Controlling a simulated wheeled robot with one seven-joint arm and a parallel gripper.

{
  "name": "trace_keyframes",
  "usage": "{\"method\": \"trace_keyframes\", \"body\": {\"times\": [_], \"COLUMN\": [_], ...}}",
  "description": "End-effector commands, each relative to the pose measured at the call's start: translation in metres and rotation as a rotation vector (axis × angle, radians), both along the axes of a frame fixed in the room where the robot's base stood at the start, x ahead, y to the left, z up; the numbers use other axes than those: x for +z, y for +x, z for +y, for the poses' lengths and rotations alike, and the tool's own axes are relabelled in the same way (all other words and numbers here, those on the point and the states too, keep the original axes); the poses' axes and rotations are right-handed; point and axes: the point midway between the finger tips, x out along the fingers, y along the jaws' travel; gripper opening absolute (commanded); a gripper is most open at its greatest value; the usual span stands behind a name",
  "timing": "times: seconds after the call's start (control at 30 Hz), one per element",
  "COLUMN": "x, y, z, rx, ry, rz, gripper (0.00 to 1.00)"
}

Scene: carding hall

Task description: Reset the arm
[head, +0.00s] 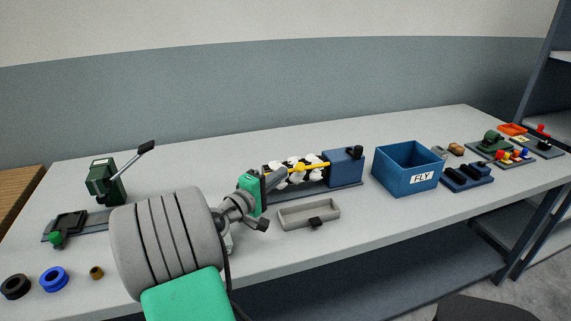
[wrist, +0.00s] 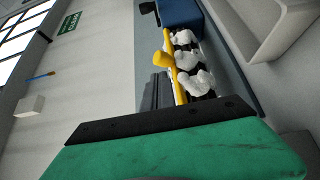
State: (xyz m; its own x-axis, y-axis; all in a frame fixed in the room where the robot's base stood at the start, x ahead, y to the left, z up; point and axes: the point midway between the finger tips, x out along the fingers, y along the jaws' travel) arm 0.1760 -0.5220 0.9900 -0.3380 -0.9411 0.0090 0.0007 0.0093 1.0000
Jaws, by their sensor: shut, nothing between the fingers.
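My gripper (head: 282,174) is at the left end of a carding device on the table, over or just in front of it. Its fingers are shut with nothing between them. In the wrist view the shut grey fingers (wrist: 155,92) point toward a yellow bar (wrist: 178,84) with a yellow knob (wrist: 160,60); I cannot tell whether they touch. The device has a dark blue block (head: 345,166) at its right end and dark rollers with white fluff (head: 312,160). The yellow bar (head: 310,167) runs along its front. My arm hides part of the device's left end.
A grey tray (head: 290,222) lies in front of the device. A blue FLY bin (head: 402,185) stands to its right, with a dark blue rack (head: 466,179) beyond. A green lever press (head: 103,182) stands at the left. Rings (head: 53,279) lie at the front left.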

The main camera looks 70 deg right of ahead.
Motion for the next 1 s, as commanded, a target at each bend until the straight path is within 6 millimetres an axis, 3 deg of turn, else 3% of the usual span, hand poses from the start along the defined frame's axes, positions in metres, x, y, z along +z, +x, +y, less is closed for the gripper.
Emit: {"method": "trace_keyframes", "body": {"times": [0.2,0.6,1.0], "x": [0.003,0.006,0.076], "y": [0.012,0.012,0.012], "z": [0.021,0.021,0.021], "rx": [0.009,0.007,0.008], "ry": [-0.008,-0.011,-0.011], "rz": [-0.004,-0.007,-0.007], "gripper": [0.00,0.00,0.00]}}
